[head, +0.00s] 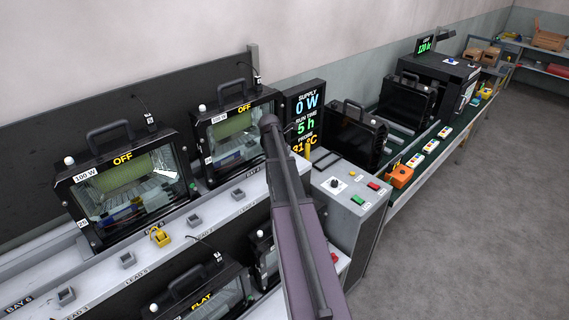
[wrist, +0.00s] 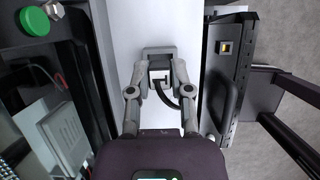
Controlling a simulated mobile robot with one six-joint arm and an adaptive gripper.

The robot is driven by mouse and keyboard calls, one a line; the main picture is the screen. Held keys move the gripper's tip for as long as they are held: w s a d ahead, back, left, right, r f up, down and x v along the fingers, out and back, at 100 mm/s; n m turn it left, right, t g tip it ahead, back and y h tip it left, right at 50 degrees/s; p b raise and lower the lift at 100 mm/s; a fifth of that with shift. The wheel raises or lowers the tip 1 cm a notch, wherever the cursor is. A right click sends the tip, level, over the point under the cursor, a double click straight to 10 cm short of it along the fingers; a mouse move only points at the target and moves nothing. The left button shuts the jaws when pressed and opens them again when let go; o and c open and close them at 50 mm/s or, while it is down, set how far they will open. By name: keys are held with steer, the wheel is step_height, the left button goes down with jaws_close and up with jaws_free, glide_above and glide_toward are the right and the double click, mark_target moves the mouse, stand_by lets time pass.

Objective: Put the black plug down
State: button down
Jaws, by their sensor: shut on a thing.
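In the wrist view my gripper (wrist: 160,80) points away over a white surface. Its fingers are close together and shut on a small dark piece, the black plug (wrist: 159,84), mostly hidden between the fingertips. A black cable (wrist: 185,101) curves from it to the right finger. A grey notched block (wrist: 158,55), like a holder, shows at the fingertips. I cannot tell whether the plug touches it or sits in it. In the head view my arm hides the gripper and plug.
Grey holders (head: 127,260) line the white shelf (head: 95,268), one with a yellow piece (head: 160,237). Floor (head: 480,220) is clear.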

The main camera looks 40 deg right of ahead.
steer(key=shift+f+b, duration=0.55)
steer(key=shift+f, duration=0.3)
steer(key=shift+f, duration=0.15)
steer(key=c, duration=0.5)
jaws_free()
steer(key=shift+c, duration=0.2)
steer(key=shift+r, duration=0.2)
steer(key=p+v, duration=1.1)
steer(key=v, duration=0.1)
stand_by(0.4)
